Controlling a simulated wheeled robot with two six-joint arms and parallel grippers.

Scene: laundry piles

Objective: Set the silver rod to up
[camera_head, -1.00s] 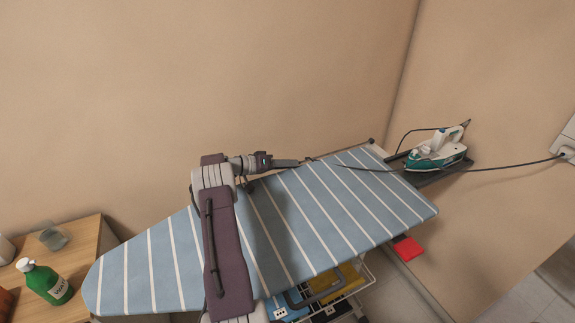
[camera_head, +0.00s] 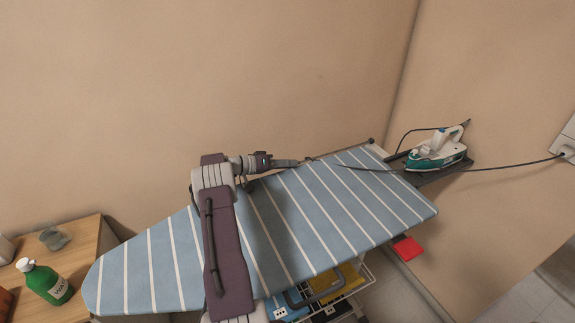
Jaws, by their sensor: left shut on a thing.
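The silver rod (camera_head: 341,151) seems to be the thin line along the far edge of the striped ironing board (camera_head: 330,215). It lies low, running from my left gripper to a small dark piece at the board's back right corner. It is too thin to make out well. My left gripper (camera_head: 304,161) is above the far edge of the board, its fingers pointing right. It is shut, seemingly on the rod's left end; the grasped part is hidden by the fingers. My right gripper is not in view.
A teal and white iron (camera_head: 436,151) stands on a dark rest at the board's right end. Its dark cord (camera_head: 500,168) runs to the wall socket and over the board. A green bottle (camera_head: 46,283) and a glass (camera_head: 55,238) stand on a wooden cabinet at left. A wall stands behind.

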